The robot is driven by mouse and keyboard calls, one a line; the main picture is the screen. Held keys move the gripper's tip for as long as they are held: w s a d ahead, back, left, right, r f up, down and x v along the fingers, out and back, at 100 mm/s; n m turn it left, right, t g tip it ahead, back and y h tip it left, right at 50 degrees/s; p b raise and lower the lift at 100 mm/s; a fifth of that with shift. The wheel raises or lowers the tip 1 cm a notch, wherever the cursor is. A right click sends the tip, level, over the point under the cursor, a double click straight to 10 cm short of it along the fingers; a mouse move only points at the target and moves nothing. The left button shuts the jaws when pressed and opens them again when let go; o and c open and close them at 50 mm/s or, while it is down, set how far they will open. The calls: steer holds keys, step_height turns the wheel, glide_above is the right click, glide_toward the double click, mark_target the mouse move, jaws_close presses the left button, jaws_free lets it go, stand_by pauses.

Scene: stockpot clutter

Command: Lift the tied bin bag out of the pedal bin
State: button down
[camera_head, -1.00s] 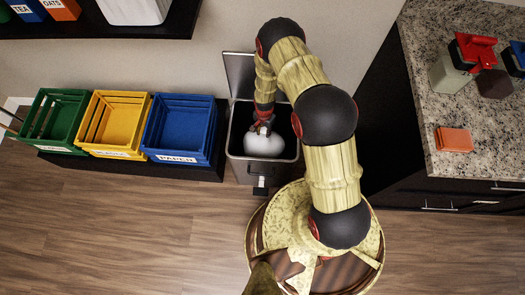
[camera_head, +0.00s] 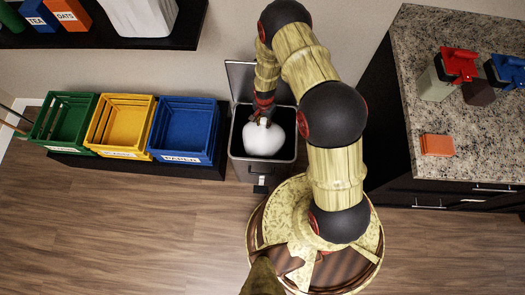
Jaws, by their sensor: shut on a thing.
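The pedal bin (camera_head: 236,150) stands against the wall with its lid tipped back and open. The white tied bin bag (camera_head: 265,140) shows in the bin's mouth and looks larger in the picture than a second ago. My gripper (camera_head: 264,121) is at the top of the bag, shut on its tied neck. The fingertips are small and partly dark against the bin's inside. I cannot tell how much of the bag is above the rim.
Blue (camera_head: 183,130), yellow (camera_head: 119,125) and green (camera_head: 63,121) crates stand left of the bin on a low dark shelf. A granite counter (camera_head: 430,80) with an orange block (camera_head: 437,145) is at right.

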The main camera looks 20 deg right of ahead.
step_height(320, 180, up, 32)
steer(key=p, duration=1.8)
steer(key=shift+r, duration=0.25)
